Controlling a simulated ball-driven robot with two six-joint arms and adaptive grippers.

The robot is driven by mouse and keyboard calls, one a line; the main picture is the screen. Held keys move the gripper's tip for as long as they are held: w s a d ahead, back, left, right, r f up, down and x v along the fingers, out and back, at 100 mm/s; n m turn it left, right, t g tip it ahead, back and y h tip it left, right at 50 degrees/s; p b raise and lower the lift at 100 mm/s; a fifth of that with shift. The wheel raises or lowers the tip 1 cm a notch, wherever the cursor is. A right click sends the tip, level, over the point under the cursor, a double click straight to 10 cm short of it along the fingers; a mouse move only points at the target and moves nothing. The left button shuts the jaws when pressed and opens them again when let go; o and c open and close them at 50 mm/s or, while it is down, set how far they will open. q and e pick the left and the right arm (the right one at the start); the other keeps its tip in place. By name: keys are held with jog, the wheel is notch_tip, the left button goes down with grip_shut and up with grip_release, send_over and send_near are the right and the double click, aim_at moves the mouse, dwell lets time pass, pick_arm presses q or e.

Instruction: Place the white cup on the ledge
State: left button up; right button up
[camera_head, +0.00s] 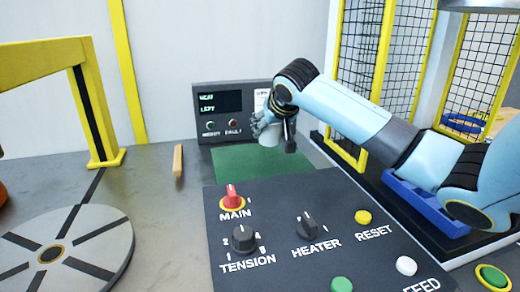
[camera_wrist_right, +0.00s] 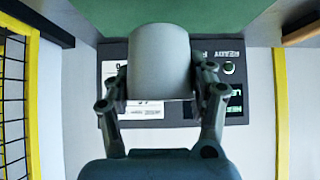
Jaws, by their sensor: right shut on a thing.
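The white cup (camera_head: 271,136), which looks light grey, is held by my right gripper (camera_head: 268,124) in front of the display box, above the green mat. In the right wrist view the cup (camera_wrist_right: 160,62) sits between the two fingers of my right gripper (camera_wrist_right: 160,92), which are shut on its sides. In the head view the gripper partly covers the cup. The gap between the cup and the surface below is hard to judge. I cannot tell which surface is the ledge. My left gripper is not in view.
The display box (camera_head: 230,108) stands behind the green mat (camera_head: 230,164). A dark control panel (camera_head: 290,205) with knobs and buttons is in front. A wooden block (camera_head: 178,161) and a grey disc (camera_head: 90,232) are left. Yellow-framed mesh (camera_head: 385,60) and a blue tray (camera_head: 430,205) are right.

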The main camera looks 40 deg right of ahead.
aim_at(262, 142)
jog(key=shift+w+a+f, duration=0.35)
jog(key=shift+w+f, duration=0.1)
jog(key=shift+w, duration=0.15)
jog(key=shift+w+a+f, duration=0.35)
jog(key=shift+w+f, duration=0.05)
jog(key=shift+w, duration=0.2)
notch_tip(262, 142, down, 4)
jog(key=shift+r+b, duration=0.1)
jog(key=shift+b, duration=0.25)
jog(key=o, duration=1.2)
